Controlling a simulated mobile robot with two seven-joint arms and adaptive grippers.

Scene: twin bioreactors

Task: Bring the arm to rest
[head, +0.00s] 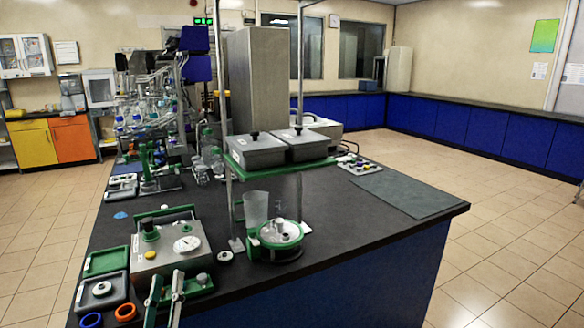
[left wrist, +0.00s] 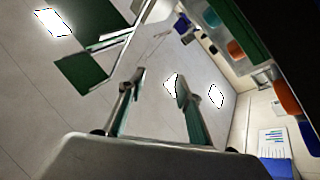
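My left gripper (head: 167,276) is at the lower left of the head view, by the near edge of the black bench (head: 330,225). Its two fingers stand apart with nothing seen between them. It also shows in the left wrist view (left wrist: 159,78), again with a clear gap between the fingertips. Behind the fingers in the head view is a grey control box (head: 163,256) with green edging; I cannot tell how far apart they are. My right gripper is not recognisable in either view.
A green-rimmed vessel base (head: 280,238) stands right of the control box, under a shelf with grey lidded boxes (head: 258,153). A blue ring (head: 91,320) and an orange ring (head: 126,312) lie left of the gripper. A flat grey mat (head: 403,192) lies bare at the bench's right.

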